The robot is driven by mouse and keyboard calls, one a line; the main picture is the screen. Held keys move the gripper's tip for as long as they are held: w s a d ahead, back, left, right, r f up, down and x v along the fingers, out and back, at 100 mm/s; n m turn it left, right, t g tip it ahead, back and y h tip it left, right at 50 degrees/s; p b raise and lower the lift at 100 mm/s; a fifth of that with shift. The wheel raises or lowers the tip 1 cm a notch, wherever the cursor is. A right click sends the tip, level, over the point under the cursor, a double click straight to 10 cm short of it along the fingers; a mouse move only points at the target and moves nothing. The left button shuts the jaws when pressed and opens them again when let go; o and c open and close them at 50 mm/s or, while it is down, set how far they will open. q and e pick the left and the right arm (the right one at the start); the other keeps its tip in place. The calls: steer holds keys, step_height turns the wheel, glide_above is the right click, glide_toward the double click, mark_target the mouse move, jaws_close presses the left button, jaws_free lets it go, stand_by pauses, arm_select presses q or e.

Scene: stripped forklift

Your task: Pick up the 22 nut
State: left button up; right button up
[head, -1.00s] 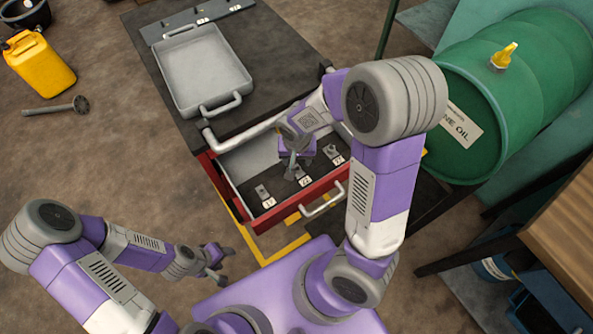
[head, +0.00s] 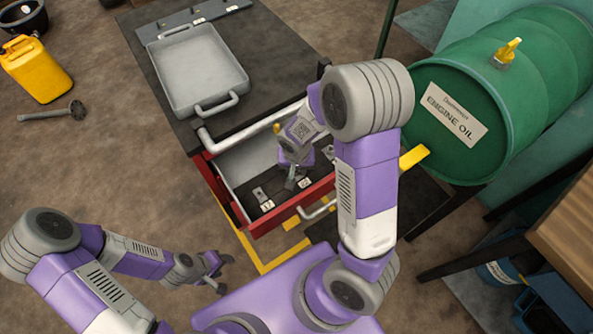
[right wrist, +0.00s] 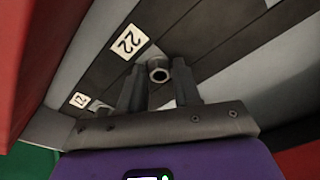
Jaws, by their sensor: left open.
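The 22 nut (right wrist: 157,70) is a grey metal nut lying on the dark drawer floor beside the white 22 label (right wrist: 128,42) in the right wrist view. The fingers of my right gripper (right wrist: 158,88) are open on either side of it, with gaps visible. In the head view my right gripper (head: 290,183) is down inside the open red drawer (head: 292,213), near the 22 label (head: 305,183), and hides the nut. My left gripper (head: 221,273) is open and empty, low and left of the drawer.
Another nut (head: 259,194) lies by the 17 label (head: 267,205). A further nut (head: 328,152) sits at the drawer's right, partly hidden. A grey tray (head: 198,70) stands on the cabinet top. A green oil drum (head: 455,130) is at right. Drawer walls surround my right gripper.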

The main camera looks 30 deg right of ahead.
steer(key=shift+s+f, duration=0.1)
jaws_close()
steer(key=shift+d, duration=0.1)
